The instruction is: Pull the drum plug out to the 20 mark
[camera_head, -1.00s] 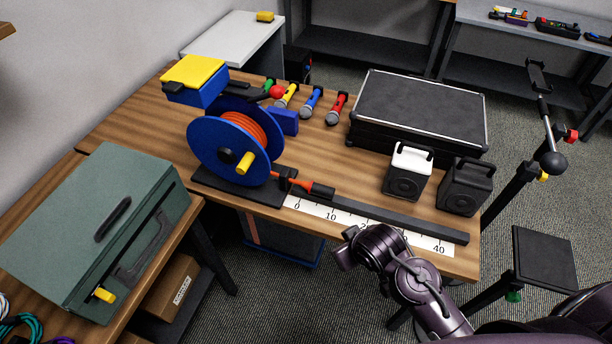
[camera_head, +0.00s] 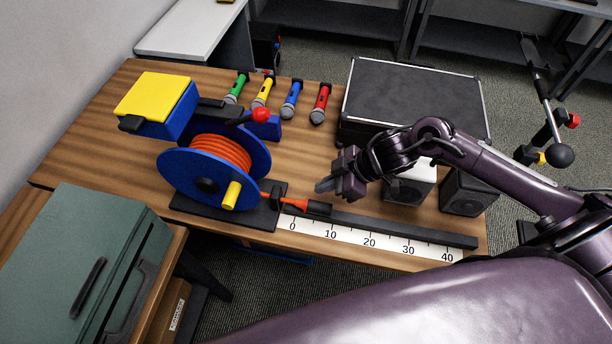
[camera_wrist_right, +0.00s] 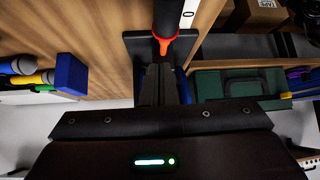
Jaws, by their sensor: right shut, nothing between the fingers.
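The blue drum (camera_head: 178,180) with orange cable (camera_head: 222,152) and a yellow crank knob (camera_head: 231,194) stands on a black base. Its plug (camera_head: 319,208), black with an orange-red cable end, lies at the left end of the dark rail, beside the 0 to 10 stretch of the white scale (camera_head: 345,236). My right gripper (camera_head: 322,186) is shut and empty, behind and above the plug, apart from it. In the right wrist view the shut fingers (camera_wrist_right: 160,82) point towards the plug (camera_wrist_right: 166,18) and its orange end. My left gripper is out of view.
A red-knobbed lever (camera_head: 261,114) and yellow-topped blue box (camera_head: 155,100) are by the drum. A green case (camera_head: 70,250) is at left.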

